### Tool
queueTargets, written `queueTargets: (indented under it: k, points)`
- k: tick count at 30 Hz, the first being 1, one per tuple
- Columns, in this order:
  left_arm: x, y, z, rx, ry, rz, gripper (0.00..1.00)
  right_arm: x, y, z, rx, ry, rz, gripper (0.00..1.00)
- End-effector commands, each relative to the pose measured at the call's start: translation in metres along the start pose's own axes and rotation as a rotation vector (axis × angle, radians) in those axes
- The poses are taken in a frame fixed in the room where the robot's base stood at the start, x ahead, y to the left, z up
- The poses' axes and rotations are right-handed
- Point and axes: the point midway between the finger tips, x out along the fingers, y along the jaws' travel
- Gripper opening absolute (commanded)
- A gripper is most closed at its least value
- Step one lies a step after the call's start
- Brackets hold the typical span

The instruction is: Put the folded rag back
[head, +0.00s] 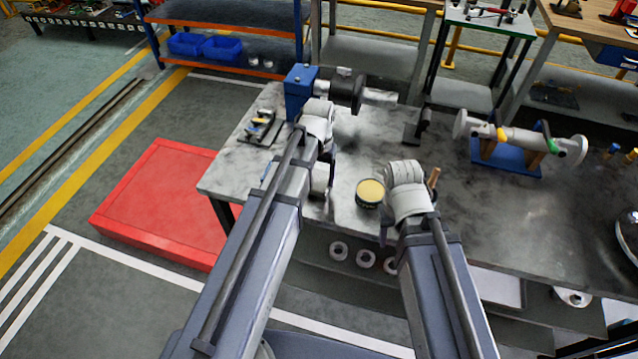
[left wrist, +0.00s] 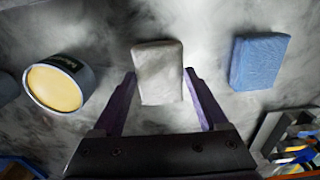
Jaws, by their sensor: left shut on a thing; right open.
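The folded rag (left wrist: 157,68), a pale grey-white pad, is between the fingers of my left gripper (left wrist: 159,78) in the left wrist view. The gripper is shut on it, above the grey worktop. In the head view my left wrist and forearm hide most of this gripper and the rag. A second folded pad, blue (left wrist: 259,62), lies apart to the right in the left wrist view. My right gripper (head: 384,232) is open, low beside the tin and largely hidden behind its own wrist.
A round tin with yellow contents (head: 370,193) stands between my two wrists; it also shows in the left wrist view (left wrist: 57,86). A tool holder (head: 262,130) and a blue vice-like machine (head: 299,88) stand farther back.

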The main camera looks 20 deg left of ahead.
Motion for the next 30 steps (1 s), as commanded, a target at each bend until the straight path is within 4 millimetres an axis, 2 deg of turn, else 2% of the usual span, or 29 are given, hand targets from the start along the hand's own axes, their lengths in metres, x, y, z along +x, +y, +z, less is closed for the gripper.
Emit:
queueTargets:
  k: [1, 3, 13, 14, 15, 20, 30]
  points:
    - [0.0125, 0.0, 0.0, 0.0, 0.0, 0.0, 0.32, 0.0124, -0.0012, -0.0007, 0.0, 0.0, 0.0, 0.5]
    - [0.0157, 0.0, 0.0, 0.0, 0.0, 0.0, 0.32, 0.0156, -0.0015, -0.0009, 0.0, 0.0, 0.0, 0.5]
    - [0.0151, 0.0, 0.0, 0.0, 0.0, 0.0, 0.32, 0.015, -0.0014, -0.0009, 0.0, 0.0, 0.0, 0.5]
    - [0.014, 0.0, 0.0, 0.0, 0.0, 0.0, 0.8, 0.0139, -0.0013, -0.0008, 0.0, 0.0, 0.0, 0.5]
    - [0.0138, 0.0, 0.0, 0.0, 0.0, 0.0, 0.84, 0.0137, -0.0013, -0.0008, 0.0, 0.0, 0.0, 0.5]
    - [0.0138, 0.0, 0.0, 0.0, 0.0, 0.0, 1.0, 0.0137, -0.0013, -0.0008, 0.0, 0.0, 0.0, 0.5]
    - [0.0109, 0.0, 0.0, 0.0, 0.0, 0.0, 1.0, 0.0109, -0.001, -0.0006, 0.0, 0.0, 0.0, 0.5]
